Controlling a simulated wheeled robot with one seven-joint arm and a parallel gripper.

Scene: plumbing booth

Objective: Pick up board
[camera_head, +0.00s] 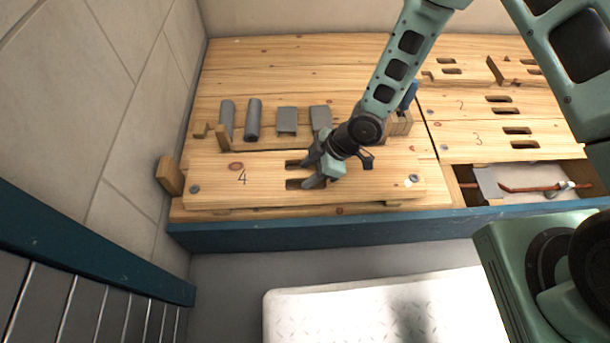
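The wooden board marked 4 (220,185) lies along the front left of the wooden bench top, with a round fitting near each end. A narrow dark gap shows under the board's front edge.
Grey pipe pieces (253,119) and grey blocks (287,121) stand behind the board. A wooden block (170,174) is at its left end by the tiled wall. Boards marked 2 and 3 (480,138) lie right, behind an open recess with a copper pipe (530,188).

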